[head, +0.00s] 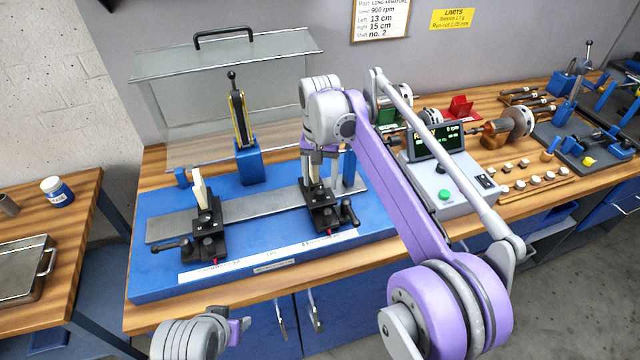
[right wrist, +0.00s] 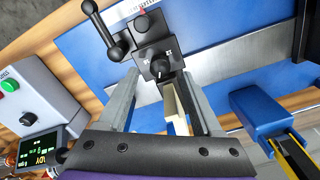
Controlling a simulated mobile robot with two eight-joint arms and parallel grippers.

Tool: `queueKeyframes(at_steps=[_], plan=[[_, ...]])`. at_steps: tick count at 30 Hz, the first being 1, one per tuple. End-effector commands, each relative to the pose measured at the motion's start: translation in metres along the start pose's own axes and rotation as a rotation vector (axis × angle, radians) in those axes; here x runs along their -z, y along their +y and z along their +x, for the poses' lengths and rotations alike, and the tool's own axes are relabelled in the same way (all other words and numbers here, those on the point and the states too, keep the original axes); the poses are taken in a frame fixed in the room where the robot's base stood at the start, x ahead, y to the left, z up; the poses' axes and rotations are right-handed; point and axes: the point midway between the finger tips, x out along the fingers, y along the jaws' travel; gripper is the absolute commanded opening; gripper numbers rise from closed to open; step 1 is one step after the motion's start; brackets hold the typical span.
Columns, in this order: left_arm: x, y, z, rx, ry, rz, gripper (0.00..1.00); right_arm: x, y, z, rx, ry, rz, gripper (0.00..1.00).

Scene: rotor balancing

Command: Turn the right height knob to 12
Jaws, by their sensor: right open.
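The right support stand (head: 322,212) is a black block on the grey rail of the blue balancing base, with a pale upright plate. Its height knob (right wrist: 160,67) is a small black dial with a white pointer line in the right wrist view; its scale is too small to read. My right gripper (head: 318,172) hangs over this stand. In the right wrist view its two grey fingers (right wrist: 163,82) are apart, one on each side of the knob, with no clear contact. My left gripper (head: 240,326) is low at the front edge; its jaws are unclear.
The left support stand (head: 207,232) is on the same rail. A blue post with a yellow-black tool (head: 241,120) and a clear guard (head: 225,62) stand behind. A black lever handle (right wrist: 118,45) is beside the knob. The control box (head: 445,185) is to the right.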

Motion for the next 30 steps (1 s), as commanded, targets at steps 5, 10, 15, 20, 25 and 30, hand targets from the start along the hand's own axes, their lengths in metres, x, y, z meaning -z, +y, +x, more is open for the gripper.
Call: queueKeyframes(at_steps=[5,10,15,20,25,30], plan=[[0.007,0.0,-0.007,0.0,0.006,0.0,0.5,0.001,-0.001,-0.041,0.001,0.002,0.0,0.67],[0.013,0.0,-0.012,0.0,0.011,0.0,0.5,0.001,-0.001,-0.067,0.001,0.002,0.0,0.67],[0.015,0.0,-0.014,0.0,0.013,0.0,0.5,0.0,0.0,-0.078,0.0,0.001,0.0,0.67],[0.015,0.0,-0.014,0.0,0.012,0.0,0.5,0.0,0.0,-0.078,0.0,0.0,0.0,0.67],[0.014,0.0,-0.014,0.0,0.012,0.0,0.5,0.0,0.0,-0.078,0.0,0.0,-0.009,0.67],[0.014,0.0,-0.013,0.0,0.012,0.0,0.5,0.0,0.0,-0.078,0.0,0.0,-0.22,0.67]])
